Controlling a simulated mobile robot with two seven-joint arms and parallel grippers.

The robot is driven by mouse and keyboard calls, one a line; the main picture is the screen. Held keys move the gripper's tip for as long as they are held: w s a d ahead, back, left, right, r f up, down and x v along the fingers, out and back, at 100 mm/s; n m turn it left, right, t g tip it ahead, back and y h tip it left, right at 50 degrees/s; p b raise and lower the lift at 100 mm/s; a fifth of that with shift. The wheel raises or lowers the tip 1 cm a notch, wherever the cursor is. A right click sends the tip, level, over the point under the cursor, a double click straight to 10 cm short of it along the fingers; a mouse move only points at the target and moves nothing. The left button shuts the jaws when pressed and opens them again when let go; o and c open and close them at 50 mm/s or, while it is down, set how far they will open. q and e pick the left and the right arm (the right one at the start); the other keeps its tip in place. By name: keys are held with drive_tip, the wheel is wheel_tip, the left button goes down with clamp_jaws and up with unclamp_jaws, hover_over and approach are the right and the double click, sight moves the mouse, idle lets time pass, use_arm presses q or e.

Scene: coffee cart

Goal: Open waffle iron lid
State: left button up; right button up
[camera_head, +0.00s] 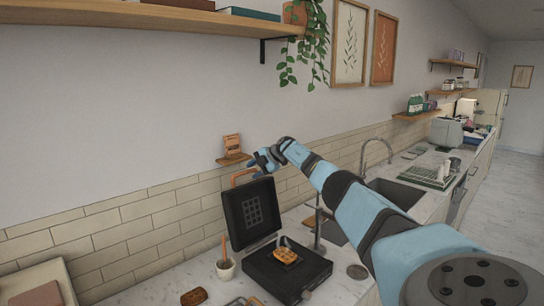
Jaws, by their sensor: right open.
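The black waffle iron stands on the counter below the tiled wall. Its lid (233,216) is raised, about upright, with the inner grid facing out. Its base (303,279) lies flat on the counter, and a browned waffle (286,256) sits on it. An orange handle (240,174) shows at the top edge of the lid. My right gripper (261,163) is open, just above the lid's top edge and close to the handle; I cannot tell whether they touch. My left gripper is not in view.
A small wall shelf (234,160) with an orange-brown item is close behind my gripper. The sink (398,194) and faucet (376,143) are to the right, partly behind my arm.

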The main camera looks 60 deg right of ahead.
drive_tip(key=b+v, duration=0.2)
drive_tip(key=v, duration=0.9)
drive_tip(key=shift+s+r, duration=0.15)
drive_tip(key=shift+s, duration=0.1)
